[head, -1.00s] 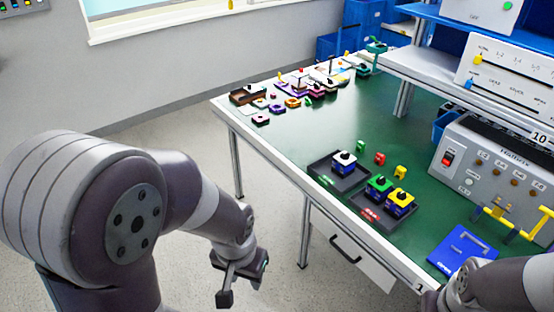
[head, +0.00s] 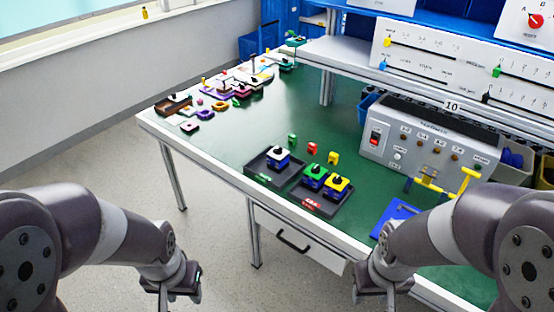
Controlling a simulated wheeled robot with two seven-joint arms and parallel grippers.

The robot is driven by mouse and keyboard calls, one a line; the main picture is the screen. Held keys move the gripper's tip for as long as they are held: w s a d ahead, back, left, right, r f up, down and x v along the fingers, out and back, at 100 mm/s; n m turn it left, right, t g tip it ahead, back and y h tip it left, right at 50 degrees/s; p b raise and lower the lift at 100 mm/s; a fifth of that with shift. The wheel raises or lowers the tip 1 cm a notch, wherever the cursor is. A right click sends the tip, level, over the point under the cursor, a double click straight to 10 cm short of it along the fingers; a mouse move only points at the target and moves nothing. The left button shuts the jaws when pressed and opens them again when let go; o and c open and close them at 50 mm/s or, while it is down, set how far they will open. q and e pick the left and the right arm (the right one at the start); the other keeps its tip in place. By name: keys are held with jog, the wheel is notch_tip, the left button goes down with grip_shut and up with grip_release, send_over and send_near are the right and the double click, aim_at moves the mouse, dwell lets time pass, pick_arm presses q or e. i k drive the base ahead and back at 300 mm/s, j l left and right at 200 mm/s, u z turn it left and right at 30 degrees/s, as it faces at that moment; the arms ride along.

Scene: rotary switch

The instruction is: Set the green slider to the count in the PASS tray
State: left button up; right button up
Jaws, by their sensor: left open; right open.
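The green slider (head: 496,71) sits at the left end of its marked track on the white shelf panel at upper right; its numbers are too small to read surely. Two dark trays stand on the green bench. The right tray (head: 318,208), with a red label, holds a green-topped block (head: 315,176) and a yellow-topped block (head: 337,187). The label words are hard to read. My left gripper (head: 172,290) and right gripper (head: 374,290) are open and empty, before the bench's front edge.
Yellow (head: 388,43), blue (head: 383,65) and black (head: 486,98) sliders share the panels. A grey control box (head: 425,140) stands below. A blue plate (head: 396,217) lies right.

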aim_at(497, 70)
jog(key=z, duration=1.3)
